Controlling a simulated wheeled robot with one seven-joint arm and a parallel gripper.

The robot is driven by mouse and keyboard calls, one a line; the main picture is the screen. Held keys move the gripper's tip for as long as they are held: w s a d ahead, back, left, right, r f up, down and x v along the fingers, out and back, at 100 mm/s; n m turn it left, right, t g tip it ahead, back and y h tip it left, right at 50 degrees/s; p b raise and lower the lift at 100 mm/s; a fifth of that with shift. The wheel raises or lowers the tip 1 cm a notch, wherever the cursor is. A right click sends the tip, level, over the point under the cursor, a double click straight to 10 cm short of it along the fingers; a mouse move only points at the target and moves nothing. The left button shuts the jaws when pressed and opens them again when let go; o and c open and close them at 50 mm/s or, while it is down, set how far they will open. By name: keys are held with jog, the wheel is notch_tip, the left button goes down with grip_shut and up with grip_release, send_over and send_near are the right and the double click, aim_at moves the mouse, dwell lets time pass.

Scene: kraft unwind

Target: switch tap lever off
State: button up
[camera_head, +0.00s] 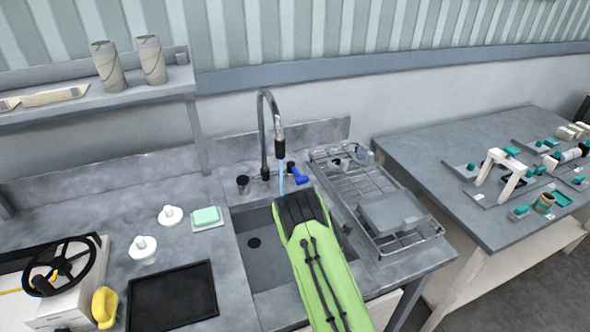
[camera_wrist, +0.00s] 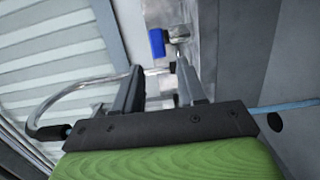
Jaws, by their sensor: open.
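The tap (camera_head: 264,135) stands behind the sink, with a tall curved spout. A blue stream of water (camera_head: 281,176) falls from its nozzle; the stream also shows in the wrist view (camera_wrist: 288,105). The blue tap lever (camera_head: 300,179) is to the right of the tap base. In the wrist view the lever (camera_wrist: 157,43) lies just beyond my fingertips, roughly in line with the gap between them. My gripper (camera_wrist: 160,62) is open with nothing between its fingers. In the head view my green and black arm end hides the fingers. Contact with the lever cannot be made out.
The sink (camera_head: 250,262) lies below my arm. A wire dish rack (camera_head: 350,190) holding a grey box (camera_head: 392,213) stands close on the right. A dark cup (camera_head: 242,185) is left of the tap. A soap dish (camera_head: 207,217) is farther left.

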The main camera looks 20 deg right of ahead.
aim_at(298, 175)
jog(key=w, duration=0.3)
jog(key=w+d+p, duration=0.1)
jog(key=w, duration=0.3)
jog(key=w+p, duration=0.1)
jog(key=w, duration=0.3)
jog(key=shift+w+d, duration=0.1)
jog(key=shift+d, duration=0.1)
jog(key=shift+r, duration=0.1)
grip_shut()
